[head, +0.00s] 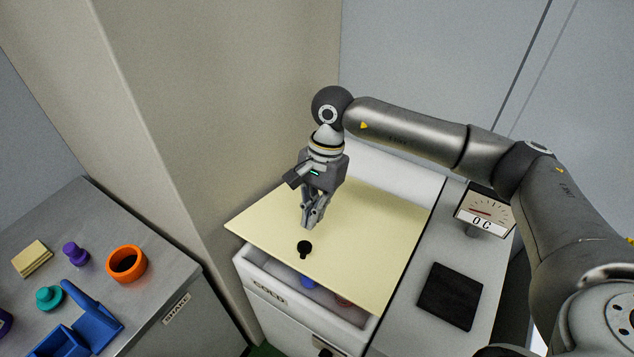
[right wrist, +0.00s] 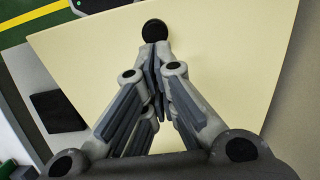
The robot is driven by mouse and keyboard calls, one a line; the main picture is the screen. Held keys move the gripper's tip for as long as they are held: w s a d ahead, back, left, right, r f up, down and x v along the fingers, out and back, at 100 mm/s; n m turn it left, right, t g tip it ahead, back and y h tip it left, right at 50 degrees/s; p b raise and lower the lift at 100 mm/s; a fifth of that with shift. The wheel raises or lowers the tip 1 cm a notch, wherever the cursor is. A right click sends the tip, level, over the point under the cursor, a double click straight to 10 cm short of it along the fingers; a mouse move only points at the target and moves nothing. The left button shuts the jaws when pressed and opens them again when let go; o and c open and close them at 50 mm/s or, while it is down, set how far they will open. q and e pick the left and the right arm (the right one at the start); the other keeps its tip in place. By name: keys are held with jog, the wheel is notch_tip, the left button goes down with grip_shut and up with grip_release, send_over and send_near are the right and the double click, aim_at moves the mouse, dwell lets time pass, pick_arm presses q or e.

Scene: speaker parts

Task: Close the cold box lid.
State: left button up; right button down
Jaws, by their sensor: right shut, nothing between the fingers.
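The cold box (head: 262,291) is a white chest marked COLD. Its pale yellow lid (head: 375,225) lies over it at a tilt, with the front edge raised. Through the gap at the front I see a blue thing (head: 309,281) and a reddish thing (head: 343,302) inside. A black knob (head: 304,247) stands on the lid near its front edge; the knob also shows in the right wrist view (right wrist: 155,30). My right gripper (head: 309,221) is shut and empty over the lid, just behind the knob. I cannot tell whether its fingertips touch the lid. My left gripper is not in view.
A dial sign marked OC (head: 485,211) and a black pad (head: 450,296) are on the counter right of the box. A beige wall stands behind.

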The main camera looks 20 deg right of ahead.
jog(key=p+x, duration=0.1)
jog(key=x, duration=0.2)
jog(key=shift+s+a+f+p, duration=0.15)
jog(key=shift+a+f+p, duration=0.05)
jog(key=shift+p, duration=0.1)
jog(key=shift+f, duration=0.5)
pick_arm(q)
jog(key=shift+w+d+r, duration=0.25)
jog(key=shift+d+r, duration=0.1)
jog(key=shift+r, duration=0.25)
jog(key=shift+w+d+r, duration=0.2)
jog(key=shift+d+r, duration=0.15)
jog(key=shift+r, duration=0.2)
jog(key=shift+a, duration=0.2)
pick_arm(e)
jog(key=shift+a+f, duration=0.1)
